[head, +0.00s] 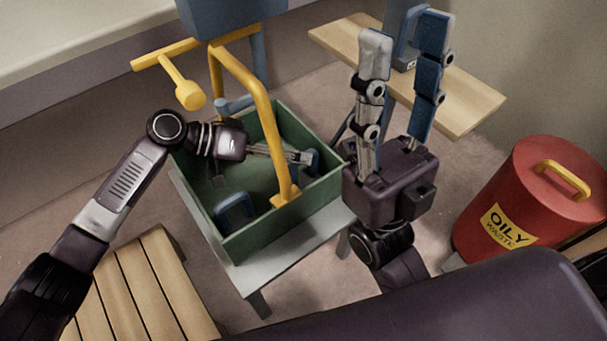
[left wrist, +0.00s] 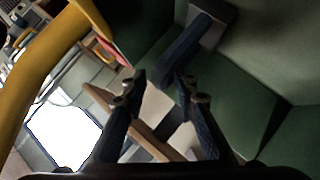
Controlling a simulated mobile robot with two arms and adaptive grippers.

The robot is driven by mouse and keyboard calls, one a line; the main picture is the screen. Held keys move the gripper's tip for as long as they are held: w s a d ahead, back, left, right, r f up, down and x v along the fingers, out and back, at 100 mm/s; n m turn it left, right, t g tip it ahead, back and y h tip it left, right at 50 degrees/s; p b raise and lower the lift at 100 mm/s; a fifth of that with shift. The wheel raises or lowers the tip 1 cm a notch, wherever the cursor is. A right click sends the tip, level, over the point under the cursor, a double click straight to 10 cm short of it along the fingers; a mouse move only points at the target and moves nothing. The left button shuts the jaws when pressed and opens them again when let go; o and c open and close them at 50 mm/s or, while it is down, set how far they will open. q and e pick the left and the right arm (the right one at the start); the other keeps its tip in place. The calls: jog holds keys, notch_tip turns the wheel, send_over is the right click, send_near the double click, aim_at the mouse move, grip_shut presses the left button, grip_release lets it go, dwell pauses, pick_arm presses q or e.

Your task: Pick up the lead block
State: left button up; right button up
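A blue-grey block-like piece with a raised handle (head: 235,208), which may be the lead block, sits inside the green crate (head: 290,226) near its front left. My left gripper (head: 306,158) reaches over the crate's left side, with its fingers inside near the right wall, apart from that piece. In the left wrist view its fingers (left wrist: 162,80) are spread. A dark blue-grey bar (left wrist: 187,50) with a lighter end shows beyond the fingertips; I cannot tell whether it is the same piece. My right gripper (head: 405,45) points upward beside the crate, fingers apart and empty.
A yellow tubular frame (head: 262,90) arches over the crate beside my left gripper. The crate stands on a grey stand (head: 300,248). A wooden plank (head: 470,98) is behind my right gripper. A red oily-waste bin (head: 535,200) stands right; a slatted wooden seat (head: 150,295) is front left.

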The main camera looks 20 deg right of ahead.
pick_arm(q)
grip_shut()
jog(key=shift+w+r, duration=0.1)
jog(key=shift+r, duration=0.2)
